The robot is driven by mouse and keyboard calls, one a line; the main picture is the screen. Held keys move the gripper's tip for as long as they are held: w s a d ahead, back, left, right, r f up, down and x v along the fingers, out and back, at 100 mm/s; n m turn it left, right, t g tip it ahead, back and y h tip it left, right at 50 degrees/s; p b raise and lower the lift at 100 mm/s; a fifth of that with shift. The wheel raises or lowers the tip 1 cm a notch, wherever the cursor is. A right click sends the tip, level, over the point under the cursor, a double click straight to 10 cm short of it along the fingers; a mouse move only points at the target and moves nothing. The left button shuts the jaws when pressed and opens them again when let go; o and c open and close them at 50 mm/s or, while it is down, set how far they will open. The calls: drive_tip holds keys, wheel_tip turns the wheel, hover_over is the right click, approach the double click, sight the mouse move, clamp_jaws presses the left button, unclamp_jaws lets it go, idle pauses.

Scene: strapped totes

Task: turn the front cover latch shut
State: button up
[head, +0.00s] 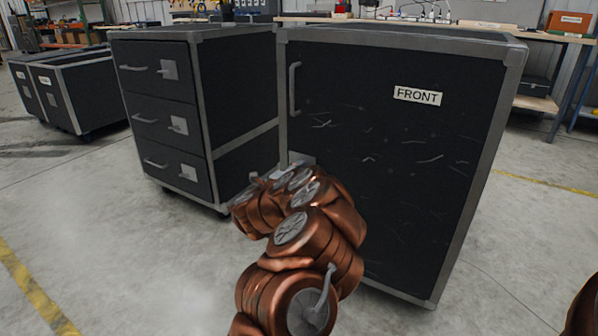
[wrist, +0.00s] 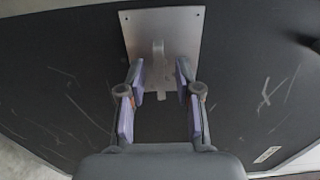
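The front cover (head: 390,160) is a black panel with a grey frame, scuffed, with a white FRONT label (head: 417,95) at its upper right. In the wrist view the latch shows as a square grey plate (wrist: 187,30) with a narrow grey tab (wrist: 159,70) on it. My gripper (wrist: 158,75) is open, with one finger on each side of the tab and a gap to it on both sides. In the head view my copper-coloured arm hides the gripper and most of the latch; a bit of the plate (head: 301,158) shows above the arm.
A black cabinet (head: 165,100) with several drawers stands left of the cover. A vertical handle (head: 294,88) is on the cover's upper left. More black totes (head: 70,85) stand at the far left. A workbench (head: 480,25) is behind. The floor in front is clear.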

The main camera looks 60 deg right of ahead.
drive_tip(key=a, duration=1.1)
drive_tip(key=shift+s+a, duration=0.25)
